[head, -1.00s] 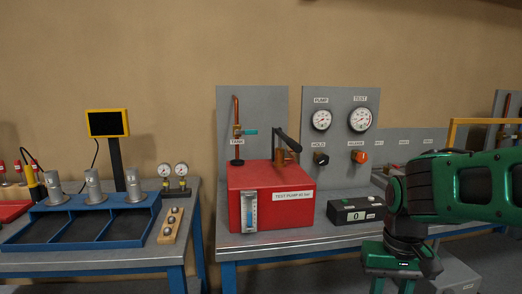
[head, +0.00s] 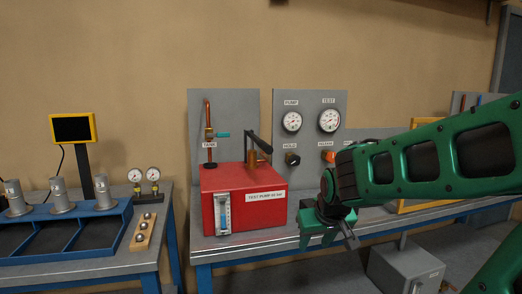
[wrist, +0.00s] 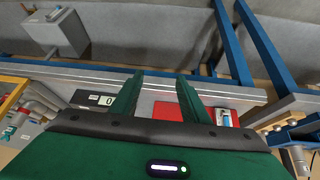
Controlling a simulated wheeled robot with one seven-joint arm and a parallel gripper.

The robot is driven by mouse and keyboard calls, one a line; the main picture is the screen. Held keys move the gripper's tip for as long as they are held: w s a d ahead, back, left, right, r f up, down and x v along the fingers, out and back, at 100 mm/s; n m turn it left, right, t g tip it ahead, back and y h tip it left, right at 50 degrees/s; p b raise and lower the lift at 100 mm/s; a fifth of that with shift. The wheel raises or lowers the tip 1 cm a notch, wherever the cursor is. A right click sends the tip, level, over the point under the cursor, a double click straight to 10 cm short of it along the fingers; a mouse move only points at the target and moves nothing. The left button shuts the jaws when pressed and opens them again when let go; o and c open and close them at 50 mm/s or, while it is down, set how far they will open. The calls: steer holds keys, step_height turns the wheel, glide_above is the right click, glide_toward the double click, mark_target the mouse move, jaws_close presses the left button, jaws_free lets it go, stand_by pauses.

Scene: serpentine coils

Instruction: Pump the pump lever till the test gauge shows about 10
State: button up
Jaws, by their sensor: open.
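The red test pump (head: 240,203) stands on the grey bench, with its black pump lever (head: 257,142) angled up to the left from a brass body on top. The test gauge (head: 329,121) is a white dial on the grey panel, right of the pump gauge (head: 291,122); its needle is too small to read. My gripper (head: 322,238) is in front of the bench's edge, right of the red pump and apart from the lever. In the wrist view my gripper (wrist: 165,82) is open and empty, its fingers pointing toward the bench edge; the red pump (wrist: 189,102) shows there partly hidden.
Below the gauges are a black hold knob (head: 292,159) and an orange knob (head: 328,156). A black counter box (wrist: 90,99) reading 0 is on the bench. A blue tray (head: 70,235) with metal cylinders is on the left bench. A grey box (head: 405,268) stands low at right.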

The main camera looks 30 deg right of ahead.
mark_target(271, 152)
steer(key=w+r+n+t, duration=0.1)
steer(key=w+r+t, duration=0.3)
steer(key=w+r, duration=0.2)
steer(key=w+r+n+t+h, duration=0.1)
steer(key=w+r+t, duration=0.3)
steer(key=w+r, duration=0.2)
steer(key=w+r+n+t+h, duration=0.1)
steer(key=w+r+t, duration=0.3)
steer(key=w+r, duration=0.3)
steer(key=shift+x, duration=1.4)
steer(key=x, duration=1)
steer(key=shift+w+a+f, duration=0.1)
steer(key=shift+w, duration=0.15)
jaws_close()
